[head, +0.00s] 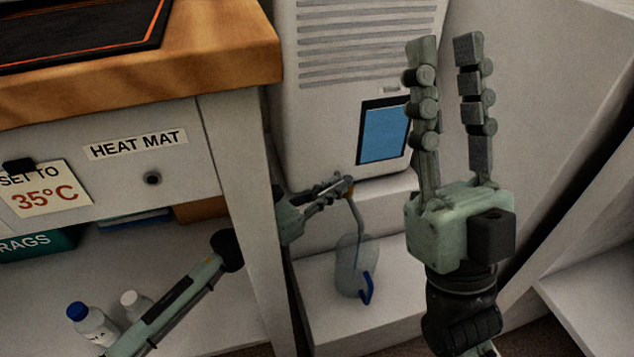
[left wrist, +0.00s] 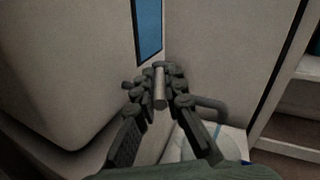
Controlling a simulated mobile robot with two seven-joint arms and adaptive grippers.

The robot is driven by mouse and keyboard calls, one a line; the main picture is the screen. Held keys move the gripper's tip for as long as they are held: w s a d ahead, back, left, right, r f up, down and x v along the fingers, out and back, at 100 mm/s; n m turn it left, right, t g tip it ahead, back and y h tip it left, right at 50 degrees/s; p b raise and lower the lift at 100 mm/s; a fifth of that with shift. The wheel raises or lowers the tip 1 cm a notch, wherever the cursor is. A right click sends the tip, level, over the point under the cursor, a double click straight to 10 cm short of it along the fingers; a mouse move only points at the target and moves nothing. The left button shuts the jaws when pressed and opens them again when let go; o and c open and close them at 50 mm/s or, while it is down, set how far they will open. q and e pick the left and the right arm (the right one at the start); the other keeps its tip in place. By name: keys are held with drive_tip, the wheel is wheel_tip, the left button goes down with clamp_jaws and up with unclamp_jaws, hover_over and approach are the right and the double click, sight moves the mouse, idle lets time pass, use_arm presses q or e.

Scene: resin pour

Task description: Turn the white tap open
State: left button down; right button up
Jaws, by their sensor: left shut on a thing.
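The tap's thin curved spout (head: 355,211) looks grey and comes off the front of a pale machine (head: 345,95) with a blue panel. In the left wrist view the spout (left wrist: 213,106) bends down to the right of my fingers. My left gripper (head: 335,188) is at the tap. In the left wrist view its fingers (left wrist: 158,72) are shut on a short grey cylindrical part, the tap handle (left wrist: 160,92). The fingers hide part of the tap. My right gripper (head: 452,42) is open and empty, fingers pointing up, apart from the tap.
A clear jug (head: 350,258) with a blue handle (head: 367,289) stands under the spout on a white ledge (head: 335,322). A wooden-topped bench (head: 225,45) with a "HEAT MAT" drawer (head: 140,165) is at left. Its leg (head: 245,200) stands close to my left arm. Bottles (head: 92,322) stand on the shelf below.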

use_arm(q)
drive_tip(key=c, duration=1.6)
unclamp_jaws()
drive_tip(key=v, duration=1.2)
